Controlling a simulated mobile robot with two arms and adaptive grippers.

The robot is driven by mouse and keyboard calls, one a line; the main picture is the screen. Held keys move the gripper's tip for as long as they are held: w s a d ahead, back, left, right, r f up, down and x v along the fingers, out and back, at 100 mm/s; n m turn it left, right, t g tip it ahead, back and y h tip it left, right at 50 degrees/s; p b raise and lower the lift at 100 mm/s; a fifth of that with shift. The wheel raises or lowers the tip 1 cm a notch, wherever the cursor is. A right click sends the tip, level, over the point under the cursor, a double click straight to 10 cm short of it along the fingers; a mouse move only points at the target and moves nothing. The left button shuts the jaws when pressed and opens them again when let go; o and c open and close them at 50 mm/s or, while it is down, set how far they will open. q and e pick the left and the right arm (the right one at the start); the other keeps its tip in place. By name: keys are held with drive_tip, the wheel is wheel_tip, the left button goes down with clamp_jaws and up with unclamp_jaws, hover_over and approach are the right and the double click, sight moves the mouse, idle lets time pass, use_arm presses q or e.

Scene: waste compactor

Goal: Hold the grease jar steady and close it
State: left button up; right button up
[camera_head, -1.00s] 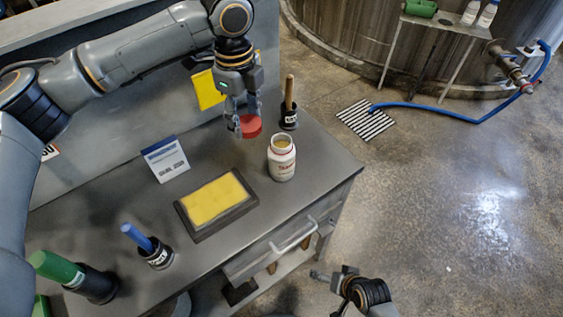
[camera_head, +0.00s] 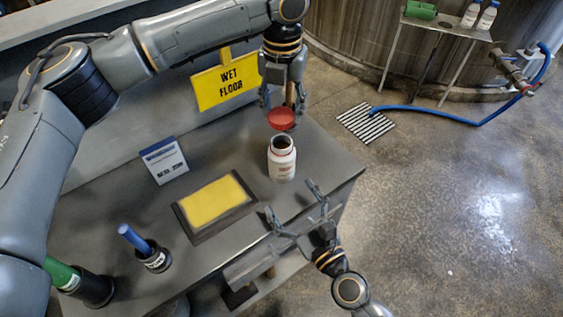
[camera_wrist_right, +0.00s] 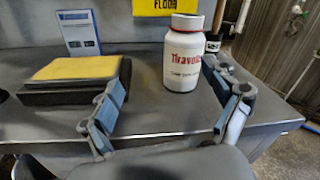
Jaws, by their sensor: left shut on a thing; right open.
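The white grease jar (camera_head: 282,163) with red lettering stands upright near the right end of the grey bench (camera_head: 240,155). Its mouth is open and dark inside in the head view. It also shows in the right wrist view (camera_wrist_right: 183,60), beyond and between the fingers. My left gripper (camera_head: 282,105) is shut on the red lid (camera_head: 282,120), held just above and behind the jar mouth, apart from it. My right gripper (camera_head: 294,202) is open and empty at the bench's front edge, in front of the jar; its fingers (camera_wrist_right: 168,115) point toward the jar without touching it.
A yellow pad in a dark tray (camera_head: 182,215) lies left of the jar. A small blue-and-white sign (camera_head: 165,162) stands behind it. A blue-handled tool in a holder (camera_head: 153,257) is front left. A yellow wet floor sign (camera_head: 226,85) is at the back.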

drive_tip(key=m+h, duration=0.1)
drive_tip(key=m, duration=0.1)
drive_tip(key=d+f+m, duration=0.1)
drive_tip(key=w+d+m+t+h, duration=0.1)
drive_tip(key=m, duration=0.1)
drive_tip(key=shift+w+d+f+m+h, duration=0.1)
drive_tip(key=shift+d+f+m+h, duration=0.05)
drive_tip(key=shift+f+m+h, duration=0.15)
drive_tip(key=x, duration=1.2)
drive_tip(key=shift+r, duration=0.1)
drive_tip(key=shift+c, duration=0.4)
drive_tip(key=c, duration=1.7)
use_arm(q)
hover_over(282, 147)
drive_tip(key=shift+f, duration=2.5)
drive_tip(key=shift+f, duration=0.9)
